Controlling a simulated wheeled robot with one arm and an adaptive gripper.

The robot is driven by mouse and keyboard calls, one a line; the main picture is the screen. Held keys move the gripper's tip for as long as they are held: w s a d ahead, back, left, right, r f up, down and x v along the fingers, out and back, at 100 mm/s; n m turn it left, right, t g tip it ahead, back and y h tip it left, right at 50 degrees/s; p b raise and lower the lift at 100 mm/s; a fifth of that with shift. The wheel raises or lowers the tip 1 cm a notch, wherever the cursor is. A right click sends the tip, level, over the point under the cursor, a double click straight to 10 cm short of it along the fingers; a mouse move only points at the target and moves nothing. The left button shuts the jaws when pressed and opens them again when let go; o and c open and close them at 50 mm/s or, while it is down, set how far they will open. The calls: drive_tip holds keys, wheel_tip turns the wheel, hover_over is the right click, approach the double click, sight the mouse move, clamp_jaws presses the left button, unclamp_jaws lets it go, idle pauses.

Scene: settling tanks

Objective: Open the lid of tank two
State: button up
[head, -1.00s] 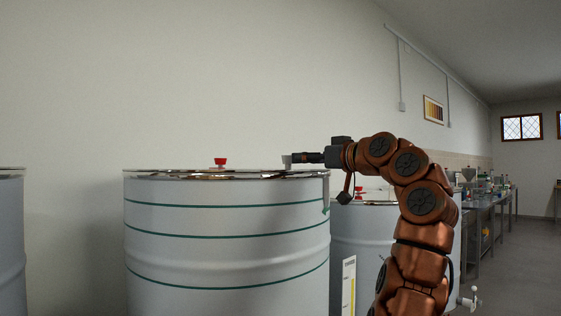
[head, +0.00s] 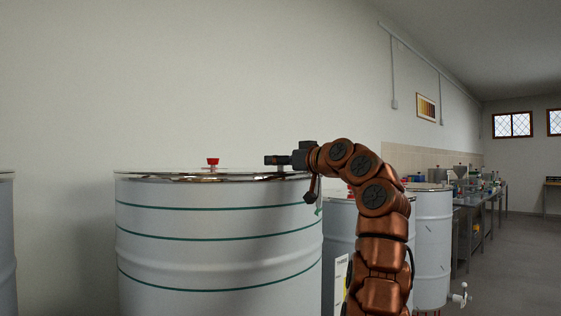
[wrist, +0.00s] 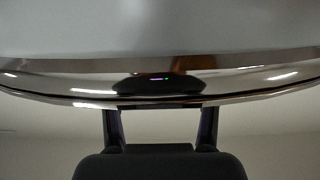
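The large grey tank with green bands (head: 215,222) stands in front of me. Its shiny lid (head: 165,177) lies flat on top, with a red knob (head: 213,161) near the middle. A small pale upright piece (head: 280,168) stands at the lid's right side. My gripper (head: 268,160) reaches in from the right, level, just above the rim at this piece. In the wrist view, my gripper's fingers (wrist: 160,110) stand wide apart, and their tips are hidden behind the shiny rim (wrist: 60,92). I cannot tell whether they touch anything. No number shows on this tank.
Another grey tank (head: 341,225) stands close on the right, partly behind my arm. Its label (head: 341,270) seems to read THREE. A further tank (head: 432,235) and a long bench (head: 485,205) follow. A tank edge (head: 6,240) shows at far left. Open floor lies at right.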

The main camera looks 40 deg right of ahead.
clamp_jaws()
drive_tip(key=shift+r, duration=0.15)
idle(0.4)
